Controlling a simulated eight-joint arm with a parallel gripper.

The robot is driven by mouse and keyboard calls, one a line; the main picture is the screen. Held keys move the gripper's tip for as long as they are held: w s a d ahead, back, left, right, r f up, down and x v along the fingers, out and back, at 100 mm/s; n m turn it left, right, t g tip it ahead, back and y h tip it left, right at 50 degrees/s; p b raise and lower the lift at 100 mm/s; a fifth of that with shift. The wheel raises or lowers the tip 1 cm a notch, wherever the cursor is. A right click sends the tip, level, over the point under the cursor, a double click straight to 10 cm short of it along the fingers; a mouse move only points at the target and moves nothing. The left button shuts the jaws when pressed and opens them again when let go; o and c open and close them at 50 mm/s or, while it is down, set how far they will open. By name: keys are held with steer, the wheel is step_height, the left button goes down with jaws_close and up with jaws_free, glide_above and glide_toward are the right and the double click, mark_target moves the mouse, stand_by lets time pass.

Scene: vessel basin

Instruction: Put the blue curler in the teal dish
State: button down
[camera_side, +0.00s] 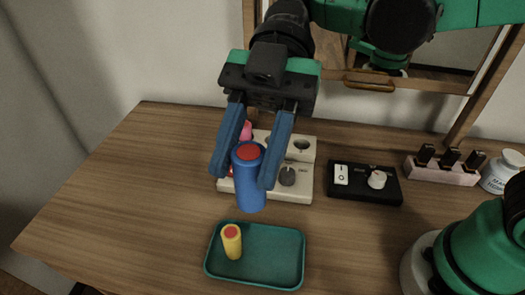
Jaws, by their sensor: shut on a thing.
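The blue curler (250,185) is a blue cylinder with a red top. It is upright between the two blue fingers of my gripper (244,178), which is shut on it. In the picture, the curler's lower end shows just above the back edge of the teal dish (285,232), seemingly held up in the air. The teal dish is a shallow tray with rounded corners near the table's front. A yellow curler (231,241) with a red top stands in the dish's left part.
A cream holder (304,186) with round openings and a dark knob stands behind my gripper, partly hidden, with pink and red items at its left. A black switch box (364,184), a pink rack (441,170) and a white jar (501,172) stand right. The table's left is clear.

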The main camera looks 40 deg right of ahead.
step_height(320, 180, down, 19)
stand_by(0.6)
steer(key=c, duration=0.5)
jaws_free()
